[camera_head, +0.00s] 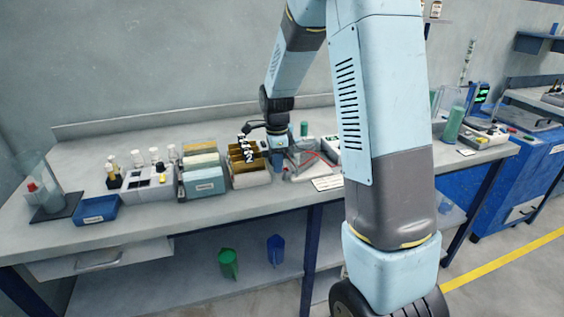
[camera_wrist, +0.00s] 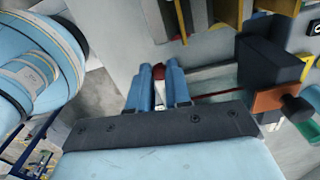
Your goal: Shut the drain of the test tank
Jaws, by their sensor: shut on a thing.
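My gripper (camera_wrist: 159,88) points down at the bench, its two blue fingers shut on a small red-and-white piece (camera_wrist: 158,73). This looks like the drain's handle; its lower part is hidden between the fingers, so I cannot tell how it is turned. In the head view my gripper (camera_head: 277,158) is at the left front of the test tank (camera_head: 303,174), a low clear-walled box with a red lead. The drain cannot be made out there. In the wrist view a dark block (camera_wrist: 269,62) with an orange part and a green knob stands right of my fingers.
Brown-gold slotted racks (camera_head: 250,178) stand close left of my gripper, then a pale green box (camera_head: 204,182), small bottles and a blue tray (camera_head: 96,209). A green cylinder (camera_head: 304,129) stands behind the tank.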

